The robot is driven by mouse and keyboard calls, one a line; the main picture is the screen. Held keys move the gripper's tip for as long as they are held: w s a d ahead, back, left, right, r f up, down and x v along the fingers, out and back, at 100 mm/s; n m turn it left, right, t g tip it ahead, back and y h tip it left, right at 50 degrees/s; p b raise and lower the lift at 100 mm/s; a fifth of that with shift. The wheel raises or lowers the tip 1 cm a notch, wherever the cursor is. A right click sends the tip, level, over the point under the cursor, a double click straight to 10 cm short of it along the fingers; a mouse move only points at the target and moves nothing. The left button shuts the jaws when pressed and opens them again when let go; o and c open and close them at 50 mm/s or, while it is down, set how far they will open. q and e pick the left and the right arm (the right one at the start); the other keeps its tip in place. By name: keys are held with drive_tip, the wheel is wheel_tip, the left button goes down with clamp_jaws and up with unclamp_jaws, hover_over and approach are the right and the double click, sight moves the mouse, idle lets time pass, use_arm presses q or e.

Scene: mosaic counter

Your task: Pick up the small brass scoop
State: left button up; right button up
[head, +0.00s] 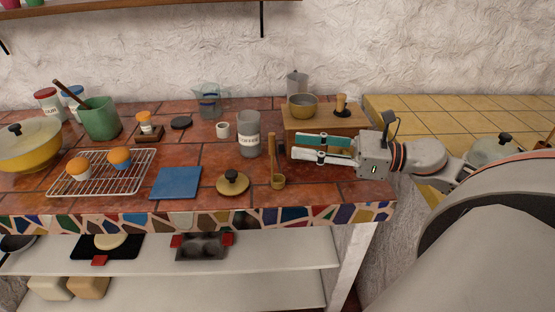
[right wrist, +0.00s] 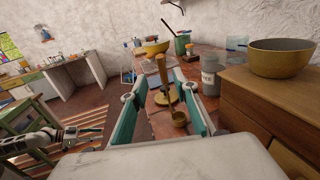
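The small brass scoop (head: 278,182) is on the tiled counter (head: 215,165) near its front edge, its wooden handle pointing up. My right gripper (head: 296,146) is just right of the handle in the head view, fingers pointing left. In the right wrist view its fingers are apart, and the scoop (right wrist: 180,118) shows between and beyond them, not visibly touched. My left gripper (right wrist: 86,133) shows small and sideways at the left of the right wrist view, too small to judge; it is outside the head view.
A brass lid (head: 233,185), grey canister (head: 249,138) and blue mat (head: 176,182) stand left of the scoop. A wooden box (head: 325,121) with a bowl (head: 302,106) is behind my right gripper. A wire rack (head: 97,183) with muffins lies farther left.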

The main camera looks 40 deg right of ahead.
sight(272, 153)
drive_tip(key=shift+p+x, duration=0.3)
drive_tip(key=shift+x, duration=3.7)
drive_tip(key=shift+d+r, duration=0.1)
clamp_jaws()
